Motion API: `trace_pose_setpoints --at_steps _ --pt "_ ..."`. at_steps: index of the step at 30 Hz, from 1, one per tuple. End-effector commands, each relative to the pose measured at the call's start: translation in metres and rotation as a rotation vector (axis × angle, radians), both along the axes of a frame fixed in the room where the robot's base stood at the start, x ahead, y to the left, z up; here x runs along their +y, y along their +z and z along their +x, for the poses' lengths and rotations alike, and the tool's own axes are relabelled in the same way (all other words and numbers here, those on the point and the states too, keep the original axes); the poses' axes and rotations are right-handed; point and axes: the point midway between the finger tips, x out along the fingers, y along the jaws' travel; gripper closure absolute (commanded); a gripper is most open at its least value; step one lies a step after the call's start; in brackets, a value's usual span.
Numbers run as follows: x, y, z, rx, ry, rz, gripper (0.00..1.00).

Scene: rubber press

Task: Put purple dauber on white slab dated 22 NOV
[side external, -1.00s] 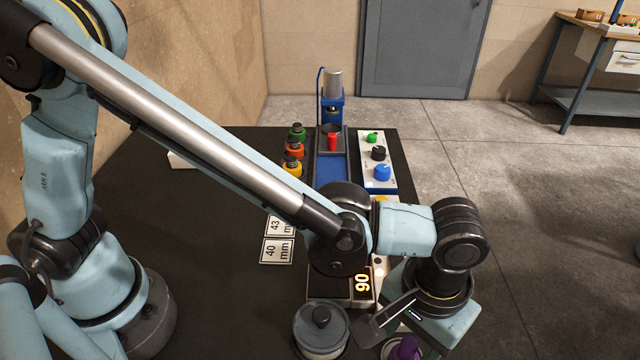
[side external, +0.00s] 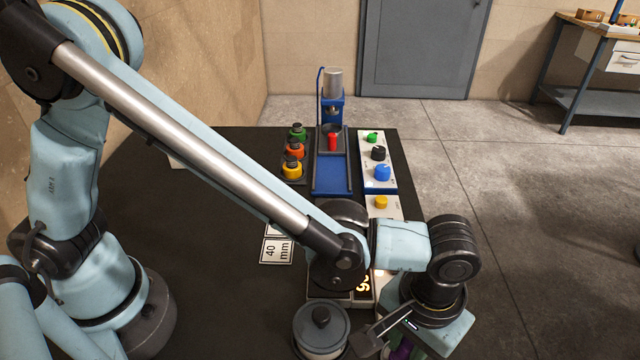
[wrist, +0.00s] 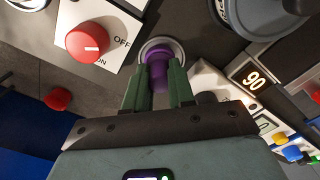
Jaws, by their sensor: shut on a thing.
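The purple dauber (wrist: 157,56) stands at a round pale-rimmed dish or stand in the wrist view. My gripper (wrist: 158,72) is shut on it, with one green-grey finger on each side. In the side view my gripper (side external: 385,343) is at the bottom edge, and the purple dauber (side external: 403,348) shows only in part behind its fingers. I cannot tell whether the dauber is lifted off its place. A white piece (side external: 177,161) lies partly behind my arm at the far left of the black table. No 22 NOV date is readable in either view.
A grey lidded pot (side external: 321,328) stands close left of my gripper. A display reading 90 (wrist: 254,79) and a red OFF/ON knob (wrist: 88,41) are nearby. A card reads 40 mm (side external: 277,251).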

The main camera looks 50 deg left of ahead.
Motion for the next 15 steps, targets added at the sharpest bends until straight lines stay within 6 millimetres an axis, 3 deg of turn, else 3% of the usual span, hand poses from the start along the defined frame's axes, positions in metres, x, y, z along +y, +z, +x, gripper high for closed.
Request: trace_pose_setpoints --at_steps 8,15 --pt "0.000 0.009 0.000 0.000 0.000 0.000 1.00" --pt "0.000 0.044 0.000 0.000 0.000 0.000 1.00"
